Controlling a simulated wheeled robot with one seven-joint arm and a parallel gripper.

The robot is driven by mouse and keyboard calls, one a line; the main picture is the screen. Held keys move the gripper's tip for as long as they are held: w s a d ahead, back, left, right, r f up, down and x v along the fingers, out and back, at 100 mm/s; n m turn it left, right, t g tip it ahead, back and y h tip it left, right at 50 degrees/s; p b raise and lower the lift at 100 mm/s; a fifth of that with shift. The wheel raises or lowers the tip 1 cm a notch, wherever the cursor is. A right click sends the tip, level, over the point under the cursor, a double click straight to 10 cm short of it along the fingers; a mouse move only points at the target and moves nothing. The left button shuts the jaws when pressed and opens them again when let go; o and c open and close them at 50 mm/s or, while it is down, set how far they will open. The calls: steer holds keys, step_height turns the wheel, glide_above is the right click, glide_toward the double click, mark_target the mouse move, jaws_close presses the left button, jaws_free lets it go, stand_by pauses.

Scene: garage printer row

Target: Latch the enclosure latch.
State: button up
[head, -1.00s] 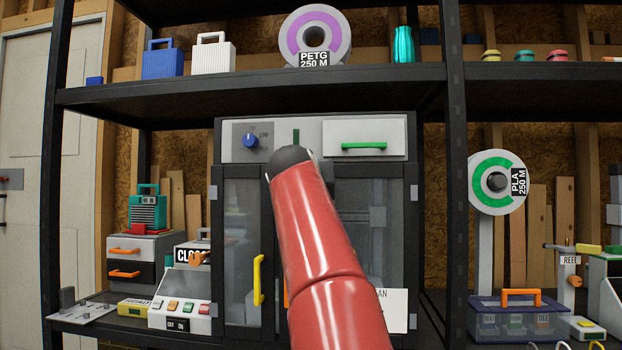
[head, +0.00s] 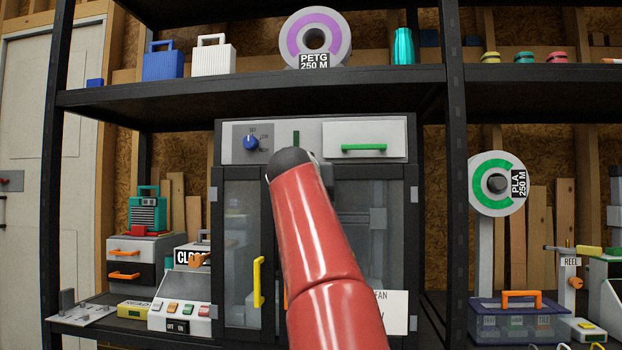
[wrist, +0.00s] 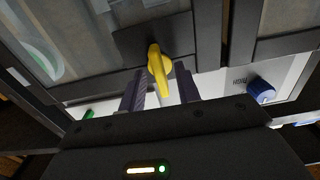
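The enclosure (head: 400,215) is a dark cabinet with glass doors under the upper shelf. In the wrist view, the yellow enclosure latch (wrist: 158,66) is a short lever on a dark plate, pointing down the picture towards my gripper. My gripper (wrist: 160,82) is open, with one dark finger on each side of the lever's end. I cannot tell whether either finger touches it. In the head view, my red arm hides the latch and my gripper. A yellow door handle (head: 258,281) shows on the left door.
Above the doors are a blue knob (head: 250,143), which also shows in the wrist view (wrist: 261,92), and a green drawer handle (head: 363,147). A control box with coloured buttons (head: 180,316) stands at left. A shelf post (head: 455,200) stands at right.

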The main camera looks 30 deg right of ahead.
steer(key=b+v, duration=0.3)
steer(key=v, duration=0.4)
steer(key=shift+s+a, duration=0.25)
steer(key=shift+s, duration=0.1)
steer(key=s+a+f+n+g+y+p, duration=0.1)
steer(key=s+a+f+n+g+y, duration=0.1)
steer(key=s+f, duration=0.7)
steer(key=s+a+f+n+g+y+p, duration=0.2)
steer(key=s+a+f+g+y, duration=0.2)
steer(key=f, duration=1.8)
steer(key=s+a+f+n+g+y+p, duration=0.2)
steer(key=s+a+f, duration=0.5)
steer(key=s+f, duration=0.8)
steer(key=shift+a+f+n+g+y, duration=0.25)
steer(key=shift+n+g+y, duration=0.35)
steer(key=shift+y, duration=0.4)
